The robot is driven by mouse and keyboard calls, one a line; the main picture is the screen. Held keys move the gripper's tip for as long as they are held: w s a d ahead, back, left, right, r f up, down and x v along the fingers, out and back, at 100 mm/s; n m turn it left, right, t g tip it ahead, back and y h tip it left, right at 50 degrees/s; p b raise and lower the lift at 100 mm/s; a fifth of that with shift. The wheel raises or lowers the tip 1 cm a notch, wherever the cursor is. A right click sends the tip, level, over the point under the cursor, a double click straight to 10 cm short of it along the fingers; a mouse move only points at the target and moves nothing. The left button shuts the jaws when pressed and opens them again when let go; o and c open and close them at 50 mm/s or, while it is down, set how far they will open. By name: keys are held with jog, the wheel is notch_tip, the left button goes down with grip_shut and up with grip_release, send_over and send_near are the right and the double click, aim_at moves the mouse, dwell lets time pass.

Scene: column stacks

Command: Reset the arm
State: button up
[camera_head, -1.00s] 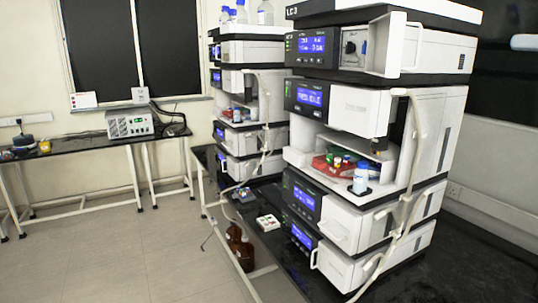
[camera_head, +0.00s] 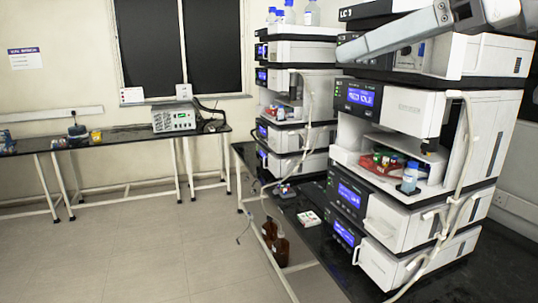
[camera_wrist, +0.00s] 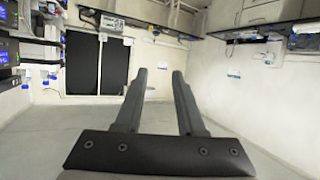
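My gripper (camera_wrist: 159,72) is in the wrist view, with its two dark fingers standing apart and nothing between them. It is open and empty, and no surface touches the fingertips. A grey link of my arm (camera_head: 400,34) reaches across the top right of the head view, in front of the upper part of the LC 3 stack (camera_head: 415,150). My gripper is not visible in the head view.
A second instrument stack (camera_head: 297,100) stands behind, left of LC 3. A blue-capped bottle (camera_head: 410,177) and a red tray (camera_head: 372,165) sit in LC 3's open bay. Brown bottles (camera_head: 281,250) stand below the bench. The floor (camera_head: 120,255) at left is clear.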

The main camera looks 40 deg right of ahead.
jog(key=w+a+f+g, duration=0.2)
jog(key=w+a+f, duration=0.3)
jog(key=a+f, duration=0.3)
jog(key=w+a+f+g, duration=0.3)
jog(key=w+a+f, duration=0.2)
jog(key=f, duration=0.5)
jog(key=s+a+f+m+g+h, duration=0.1)
jog(key=a+f+m+g, duration=0.1)
jog(key=f, duration=1.5)
jog(key=shift+a+f+g+h, duration=0.2)
jog(key=shift+a+g+h, duration=0.2)
jog(key=shift+a+g, duration=0.35)
jog(key=shift+s+a, duration=0.1)
jog(key=shift+s, duration=0.1)
